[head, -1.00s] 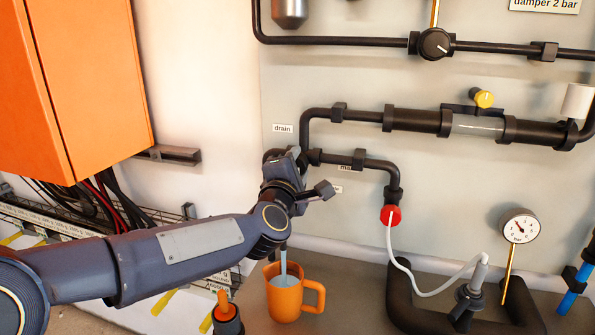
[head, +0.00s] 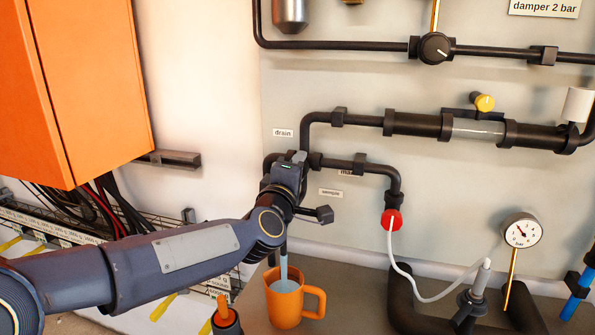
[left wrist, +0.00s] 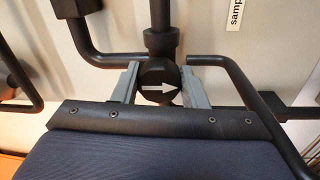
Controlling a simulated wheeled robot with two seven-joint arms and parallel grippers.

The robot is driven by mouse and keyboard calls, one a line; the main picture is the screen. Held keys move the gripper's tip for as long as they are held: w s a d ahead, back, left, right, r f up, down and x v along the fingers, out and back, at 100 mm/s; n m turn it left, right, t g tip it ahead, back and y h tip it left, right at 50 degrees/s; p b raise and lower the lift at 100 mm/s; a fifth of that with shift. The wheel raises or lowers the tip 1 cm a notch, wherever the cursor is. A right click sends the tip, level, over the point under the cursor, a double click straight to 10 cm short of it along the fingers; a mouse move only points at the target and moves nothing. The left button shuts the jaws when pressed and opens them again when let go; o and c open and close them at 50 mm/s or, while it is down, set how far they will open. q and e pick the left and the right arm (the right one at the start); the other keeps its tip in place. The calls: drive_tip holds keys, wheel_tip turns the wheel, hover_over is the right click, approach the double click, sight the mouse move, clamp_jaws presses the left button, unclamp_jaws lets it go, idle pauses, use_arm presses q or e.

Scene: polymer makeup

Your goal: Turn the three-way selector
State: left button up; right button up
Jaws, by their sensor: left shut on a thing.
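The three-way selector (left wrist: 155,86) is a round black knob with a white arrow. In the left wrist view it sits between the two grey fingers of my left gripper (left wrist: 159,88), which are shut on its sides. The arrow points to the right in that view. In the head view my left gripper (head: 289,160) is at the pipe junction on the wall panel and hides the selector. The "drain" label (head: 283,133) is above it, and a "sample" label (head: 330,193) is to its lower right. The "main" label (head: 346,172) is partly hidden by a pipe. My right gripper is not in view.
A pale stream falls into an orange mug (head: 287,310) below my left gripper. Black pipes (head: 355,163) run close around it. A red fitting (head: 391,220) with a white hose and a gauge (head: 521,230) are to the right. An orange cabinet (head: 90,90) stands at left.

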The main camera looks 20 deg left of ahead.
use_arm(q)
drive_tip(key=shift+r, duration=0.15)
drive_tip(key=o, duration=1)
drive_tip(key=shift+c, duration=0.2)
drive_tip(key=s, duration=0.5)
drive_tip(key=s+f, duration=0.1)
drive_tip(key=s, duration=0.2)
drive_tip(key=shift+a+b, duration=0.1)
drive_tip(key=shift+b, duration=0.25)
drive_tip(key=shift+w, duration=0.1)
